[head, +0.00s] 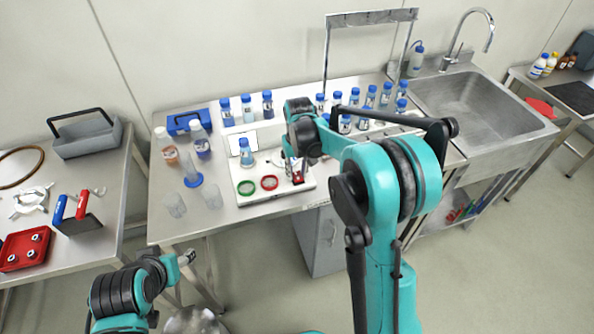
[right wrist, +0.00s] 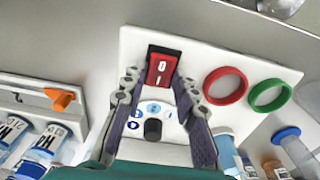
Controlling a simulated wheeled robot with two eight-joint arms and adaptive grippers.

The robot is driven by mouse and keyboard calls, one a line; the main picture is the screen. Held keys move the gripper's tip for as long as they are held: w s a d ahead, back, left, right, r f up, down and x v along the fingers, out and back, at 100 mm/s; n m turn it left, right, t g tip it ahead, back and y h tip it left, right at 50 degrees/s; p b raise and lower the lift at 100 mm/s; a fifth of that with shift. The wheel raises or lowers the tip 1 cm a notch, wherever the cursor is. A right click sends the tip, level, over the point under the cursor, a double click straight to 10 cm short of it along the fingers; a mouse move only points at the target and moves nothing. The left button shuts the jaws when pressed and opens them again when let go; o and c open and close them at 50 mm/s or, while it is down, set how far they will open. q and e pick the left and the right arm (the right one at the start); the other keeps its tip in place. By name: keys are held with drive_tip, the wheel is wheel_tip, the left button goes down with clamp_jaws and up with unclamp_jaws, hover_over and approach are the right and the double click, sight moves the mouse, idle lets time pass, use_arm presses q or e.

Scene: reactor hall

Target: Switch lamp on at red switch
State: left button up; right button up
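The red rocker switch (right wrist: 163,68), marked 0 and I, sits in a black frame on a white base plate (right wrist: 215,55). In the head view the red switch (head: 298,179) is at the plate's right front edge, partly behind my right gripper (head: 294,168). In the right wrist view my right gripper (right wrist: 159,82) is open and empty, its two fingers on either side of the switch in the picture. I cannot tell whether they touch it. My left gripper (head: 188,257) is low at the left, in front of the table; its opening is unclear. No lit lamp is recognisable.
A green ring (head: 246,188) and a red ring (head: 269,183) lie on the plate, with a blue-capped bottle (head: 246,155) behind them. Several bottles stand on a rack at the back. A sink (head: 480,105) is at the right.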

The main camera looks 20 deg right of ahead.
sight(298, 178)
drive_tip(key=shift+o, duration=1)
wheel_tip(298, 178, up, 12)
drive_tip(key=shift+s, duration=0.35)
